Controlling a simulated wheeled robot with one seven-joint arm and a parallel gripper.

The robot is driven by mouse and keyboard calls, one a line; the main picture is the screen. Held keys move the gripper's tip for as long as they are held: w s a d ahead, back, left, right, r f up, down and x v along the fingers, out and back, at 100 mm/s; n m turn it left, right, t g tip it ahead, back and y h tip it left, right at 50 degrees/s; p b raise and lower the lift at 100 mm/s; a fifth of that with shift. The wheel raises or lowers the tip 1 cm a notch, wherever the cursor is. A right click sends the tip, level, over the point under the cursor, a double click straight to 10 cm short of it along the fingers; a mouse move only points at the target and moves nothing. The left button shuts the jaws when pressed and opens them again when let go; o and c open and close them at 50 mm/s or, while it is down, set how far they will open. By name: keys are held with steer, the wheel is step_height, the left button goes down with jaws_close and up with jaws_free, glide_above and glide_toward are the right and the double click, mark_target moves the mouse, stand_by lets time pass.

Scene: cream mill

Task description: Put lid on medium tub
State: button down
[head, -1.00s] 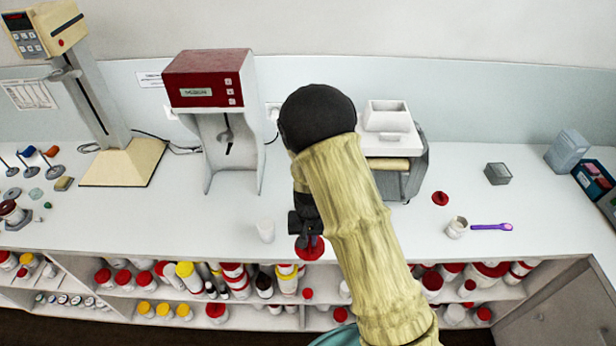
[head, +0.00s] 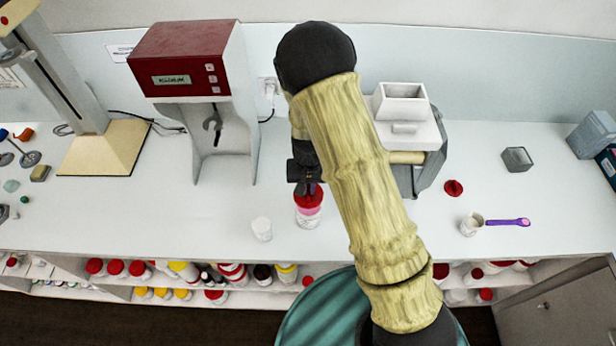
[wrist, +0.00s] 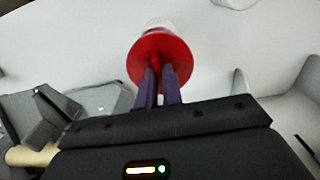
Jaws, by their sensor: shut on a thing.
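My gripper (head: 306,187) points down over the counter, shut on a red lid (head: 309,197). In the wrist view, the round lid (wrist: 160,58) shows at the two dark fingertips (wrist: 158,72). A whitish tub (head: 308,219) with a pink band near its top stands upright right under the lid. Part of that tub (wrist: 158,22) shows past the lid in the wrist view. I cannot tell whether the lid rests on the rim or is just above it.
A white tub (head: 262,229) stands close to the left. A tub (head: 471,224), a purple spoon (head: 508,222) and a small red lid (head: 453,188) are at the right. A red-topped machine (head: 187,60) and a grey-white machine (head: 408,130) stand behind. Shelves of containers run below the counter.

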mark_target(309, 199)
steer(key=shift+s+d+r, duration=0.1)
steer(key=shift+s, duration=0.05)
steer(key=shift+f+b, duration=0.45)
steer(key=shift+f, duration=0.15)
steer(key=shift+f+b, duration=1.3)
steer(key=shift+f, duration=0.4)
steer(key=shift+f+b, duration=0.45)
steer(key=shift+f, duration=0.15)
stand_by(1.1)
steer(key=c, duration=1)
jaws_free()
